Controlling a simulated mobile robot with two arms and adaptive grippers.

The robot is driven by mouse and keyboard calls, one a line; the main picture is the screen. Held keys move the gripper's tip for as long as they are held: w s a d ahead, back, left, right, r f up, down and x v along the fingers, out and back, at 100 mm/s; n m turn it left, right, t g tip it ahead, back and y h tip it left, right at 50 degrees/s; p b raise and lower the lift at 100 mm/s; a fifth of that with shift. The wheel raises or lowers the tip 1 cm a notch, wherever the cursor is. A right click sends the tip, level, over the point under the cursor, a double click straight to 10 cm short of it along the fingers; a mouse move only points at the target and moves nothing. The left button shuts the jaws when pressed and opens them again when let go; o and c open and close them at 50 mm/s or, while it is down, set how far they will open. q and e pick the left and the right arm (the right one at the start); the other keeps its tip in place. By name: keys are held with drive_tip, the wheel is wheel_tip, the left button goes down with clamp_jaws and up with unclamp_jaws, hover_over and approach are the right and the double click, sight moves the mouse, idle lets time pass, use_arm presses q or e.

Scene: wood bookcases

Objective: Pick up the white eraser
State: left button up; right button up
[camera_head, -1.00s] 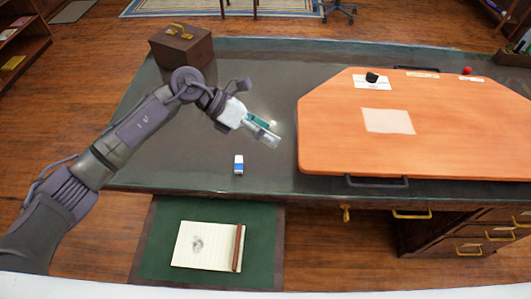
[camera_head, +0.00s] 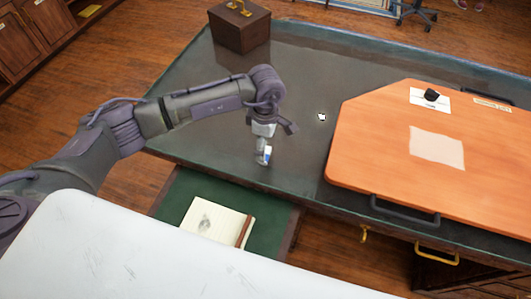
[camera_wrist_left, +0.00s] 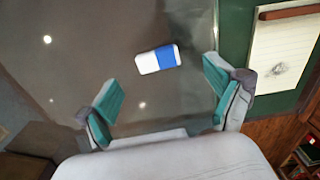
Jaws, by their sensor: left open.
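The white eraser (camera_wrist_left: 158,59) with a blue sleeve lies on the dark desk top (camera_head: 300,75). In the left wrist view it lies ahead of and between the fingers of my left gripper (camera_wrist_left: 163,103), which is open and empty. In the head view the eraser (camera_head: 267,152) is partly hidden by my left gripper (camera_head: 263,155), which points down over it near the desk's front edge. I cannot tell the exact height left between them. My right gripper is in none of the views.
An orange board (camera_head: 385,130) with a dark handle covers the desk's right side. A brown box (camera_head: 240,30) stands at the back left. A notepad (camera_head: 215,222) lies on a green surface (camera_head: 180,190) below the front edge. The desk around the eraser is clear.

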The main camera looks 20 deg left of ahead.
use_arm(q)
wheel_tip(320, 180, down, 4)
drive_tip(key=shift+w+a+f+p, duration=0.15)
drive_tip(key=shift+f+p, duration=0.1)
drive_tip(key=shift+p, duration=0.5)
drive_tip(key=shift+f, duration=0.3)
drive_tip(key=c, duration=1.1)
drive_tip(key=shift+c, duration=0.2)
drive_tip(key=shift+r, duration=0.1)
drive_tip(key=shift+w+r, duration=0.1)
drive_tip(key=shift+r, duration=0.35)
wheel_tip(320, 180, up, 2)
drive_tip(key=shift+r+b, duration=0.25)
drive_tip(key=shift+b, duration=0.4)
drive_tip(key=s+d+r+b, duration=0.2)
drive_tip(key=s+d+r, duration=0.4)
drive_tip(key=d, duration=0.4)
drive_tip(key=shift+s+r+b, duration=0.15)
drive_tip(key=shift+r+b, duration=0.2)
drive_tip(key=shift+r, duration=0.4)
